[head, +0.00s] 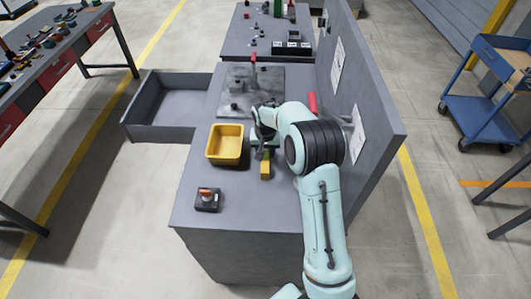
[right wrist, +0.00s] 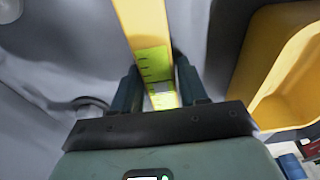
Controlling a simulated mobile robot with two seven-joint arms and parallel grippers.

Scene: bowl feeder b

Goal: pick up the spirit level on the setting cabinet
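The spirit level is a yellow bar (head: 265,169) at the setting cabinet's grey top (head: 240,208), right of a yellow bin. My right gripper (head: 264,143) is over its far part, partly hidden by my own arm. In the right wrist view the spirit level (right wrist: 146,30) runs between the two fingers of the gripper (right wrist: 157,85), its yellow-green marked face showing. The fingers sit close against both sides, apparently shut on it. I cannot tell whether the bar is touching the cabinet top. My left gripper is not in view.
The yellow bin (head: 225,145) stands close left of the gripper; it also shows in the right wrist view (right wrist: 280,60). A tall grey panel (head: 365,90) bounds the right. An open drawer (head: 160,132) juts left.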

